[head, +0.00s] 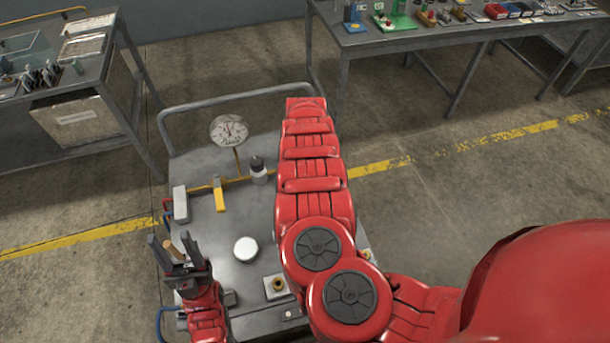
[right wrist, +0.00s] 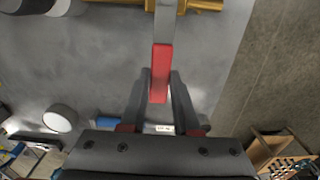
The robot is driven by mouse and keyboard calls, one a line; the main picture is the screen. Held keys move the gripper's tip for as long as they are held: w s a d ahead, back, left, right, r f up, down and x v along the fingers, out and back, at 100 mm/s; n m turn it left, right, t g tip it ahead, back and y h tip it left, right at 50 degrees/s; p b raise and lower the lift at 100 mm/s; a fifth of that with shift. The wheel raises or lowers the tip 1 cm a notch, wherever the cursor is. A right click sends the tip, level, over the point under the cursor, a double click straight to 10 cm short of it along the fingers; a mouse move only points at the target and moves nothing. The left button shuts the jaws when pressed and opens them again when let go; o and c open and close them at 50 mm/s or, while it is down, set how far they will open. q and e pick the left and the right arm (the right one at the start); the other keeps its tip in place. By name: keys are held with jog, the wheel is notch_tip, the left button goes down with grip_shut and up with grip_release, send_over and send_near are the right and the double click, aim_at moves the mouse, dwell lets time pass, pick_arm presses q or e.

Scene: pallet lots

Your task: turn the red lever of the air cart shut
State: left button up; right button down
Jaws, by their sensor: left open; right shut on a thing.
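The air cart (head: 205,285) is a grey metal cart with a push rail. Its red lever (right wrist: 161,72) shows in the right wrist view, a red grip on a flat grey bar. The bar meets a brass pipe (right wrist: 205,5) and stands crosswise to it. My right gripper (right wrist: 160,76) is shut on the red grip, one finger on each side. In the head view my red right arm hides this lever and the right gripper. My left gripper (head: 167,240) is open over the cart's near left corner. A small tan thing shows by its fingers, not clearly.
On the cart are a round gauge (head: 229,130), a yellow-handled lever (head: 219,195), a black-topped fitting (head: 258,170) and a white round knob (head: 246,249). A workbench (head: 380,38) stands at the back right, another table (head: 75,75) at the left.

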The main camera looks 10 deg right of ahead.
jog(key=shift+a, duration=0.1)
jog(key=c, duration=0.6)
grip_release()
jog(key=shift+c, duration=0.2)
notch_tip(320, 180, up, 18)
jog(key=p, duration=0.3)
jog(key=shift+f, duration=0.25)
